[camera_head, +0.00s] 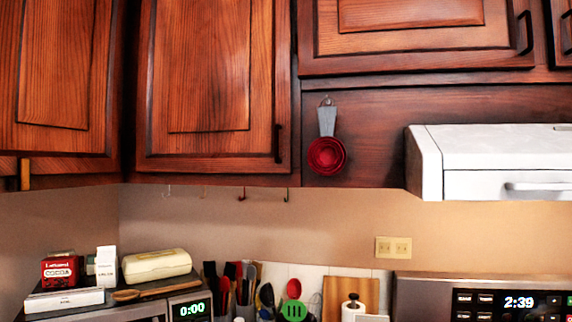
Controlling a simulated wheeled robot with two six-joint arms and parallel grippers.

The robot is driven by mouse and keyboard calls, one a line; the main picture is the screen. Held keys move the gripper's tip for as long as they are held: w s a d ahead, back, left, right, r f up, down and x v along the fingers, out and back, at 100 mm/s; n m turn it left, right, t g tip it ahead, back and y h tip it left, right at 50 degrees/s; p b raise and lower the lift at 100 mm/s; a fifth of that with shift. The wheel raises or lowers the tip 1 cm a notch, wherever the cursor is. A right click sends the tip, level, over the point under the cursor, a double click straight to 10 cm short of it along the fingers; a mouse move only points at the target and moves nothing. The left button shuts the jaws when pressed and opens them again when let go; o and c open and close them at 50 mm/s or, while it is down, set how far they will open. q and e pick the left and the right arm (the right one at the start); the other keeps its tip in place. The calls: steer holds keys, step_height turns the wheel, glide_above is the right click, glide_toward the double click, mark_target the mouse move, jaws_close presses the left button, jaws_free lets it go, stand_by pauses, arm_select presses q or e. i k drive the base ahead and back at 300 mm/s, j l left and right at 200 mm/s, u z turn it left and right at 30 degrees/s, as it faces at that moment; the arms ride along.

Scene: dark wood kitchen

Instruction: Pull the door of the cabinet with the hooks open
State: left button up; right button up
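The cabinet with the hooks (209,75) hangs on the wall left of the middle. Its dark wood door is shut, with a dark vertical handle (278,143) low on its right edge. Several small hooks (241,194) hang under its bottom edge. Neither my left nor my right gripper is in the head view.
Red measuring cups (326,152) hang on the panel right of the door. A white range hood (495,160) juts out at the right. Other cabinets (55,75) flank it. Below stand a microwave (185,308) with boxes on top, utensils (228,285) and a stove (480,295).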

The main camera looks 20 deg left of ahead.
mark_target(214, 91)
steer(key=u, duration=1.2)
